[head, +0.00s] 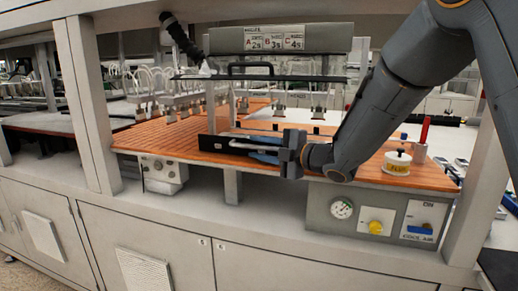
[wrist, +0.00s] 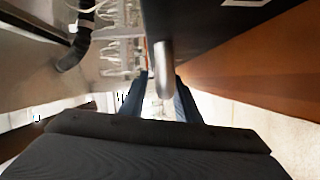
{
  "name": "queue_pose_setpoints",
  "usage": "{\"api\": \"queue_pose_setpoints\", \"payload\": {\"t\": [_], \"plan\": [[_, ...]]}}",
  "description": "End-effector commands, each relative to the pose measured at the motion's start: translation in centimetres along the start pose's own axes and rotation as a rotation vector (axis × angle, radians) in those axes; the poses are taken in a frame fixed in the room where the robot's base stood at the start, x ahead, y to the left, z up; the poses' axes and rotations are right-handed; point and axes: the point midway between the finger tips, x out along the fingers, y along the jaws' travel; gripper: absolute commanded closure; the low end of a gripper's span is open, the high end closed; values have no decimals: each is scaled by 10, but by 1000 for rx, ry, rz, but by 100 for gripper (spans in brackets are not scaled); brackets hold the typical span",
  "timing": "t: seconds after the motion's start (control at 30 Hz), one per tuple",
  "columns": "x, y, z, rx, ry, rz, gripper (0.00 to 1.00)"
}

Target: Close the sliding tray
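The sliding tray has a black front panel (head: 213,143) with a small white mark, standing at the orange slatted bed in the head view. In the wrist view its dark face (wrist: 225,35) fills the upper right, and a grey rounded handle bar (wrist: 164,65) sticks out along it. My gripper (head: 238,146) reaches in from the right. Its blue fingers (wrist: 161,88) stand apart on either side of the handle's near end, with a gap visible on the left. Whether the right finger touches the bar is unclear. Part of the tray is hidden behind my gripper.
A clear guard with a black handle (head: 263,68) hangs above the bed. A white pot with a yellow label (head: 397,162) and a red-handled tool (head: 424,130) stand to the right. A control box (head: 375,222) is below the bed's front edge.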

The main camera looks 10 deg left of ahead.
Motion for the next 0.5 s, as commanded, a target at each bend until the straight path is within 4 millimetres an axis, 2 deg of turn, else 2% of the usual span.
{"api": "queue_pose_setpoints", "payload": {"t": [0.17,0.5], "plan": [[-14,0,2,0,-2,1,71],[-67,-1,2,-1,-2,1,71]]}}
